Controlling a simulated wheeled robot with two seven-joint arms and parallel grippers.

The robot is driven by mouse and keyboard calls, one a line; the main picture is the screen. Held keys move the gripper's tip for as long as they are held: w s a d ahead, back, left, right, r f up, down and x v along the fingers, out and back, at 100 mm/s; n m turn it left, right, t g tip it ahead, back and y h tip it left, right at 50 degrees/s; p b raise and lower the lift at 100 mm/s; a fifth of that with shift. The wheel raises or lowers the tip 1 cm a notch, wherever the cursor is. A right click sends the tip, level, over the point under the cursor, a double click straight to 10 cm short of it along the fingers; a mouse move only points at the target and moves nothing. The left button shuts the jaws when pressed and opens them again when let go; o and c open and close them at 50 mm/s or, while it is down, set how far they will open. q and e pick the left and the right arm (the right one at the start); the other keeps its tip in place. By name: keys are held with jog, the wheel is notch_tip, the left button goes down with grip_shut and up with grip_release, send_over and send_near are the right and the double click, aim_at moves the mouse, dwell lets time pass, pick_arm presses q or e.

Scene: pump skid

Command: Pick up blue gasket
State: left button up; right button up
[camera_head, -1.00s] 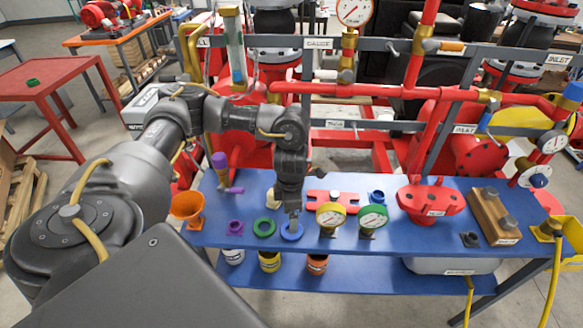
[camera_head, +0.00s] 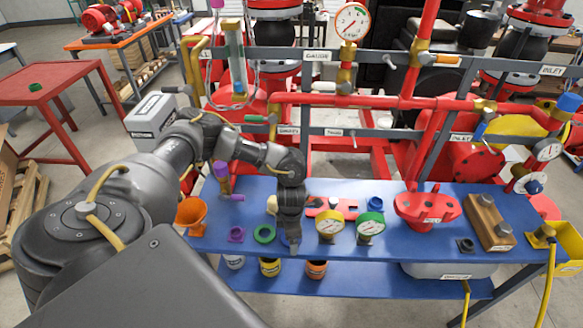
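The blue gasket (camera_head: 284,239) lies on the blue table top near its front edge, just right of a green ring (camera_head: 264,234). It is mostly hidden behind my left gripper (camera_head: 293,247), and only a sliver of blue shows. My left gripper points down at the gasket's spot, with its fingertips at or just above the table. The fingers are seen from behind, so I cannot tell whether they are open or shut, or whether they touch the gasket. My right gripper is not in view.
Yellow gauge (camera_head: 330,226) and green gauge (camera_head: 370,227) stand close to the right of the gripper. A purple fitting (camera_head: 236,235) and an orange funnel (camera_head: 191,214) are to the left. Red pipes and a grey rail rise behind the table. Cans sit on the shelf below.

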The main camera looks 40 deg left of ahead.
pick_arm(q)
jog(key=shift+c, duration=0.2)
jog(key=c, duration=1)
jog(key=shift+c, duration=0.2)
jog(key=shift+r, duration=0.2)
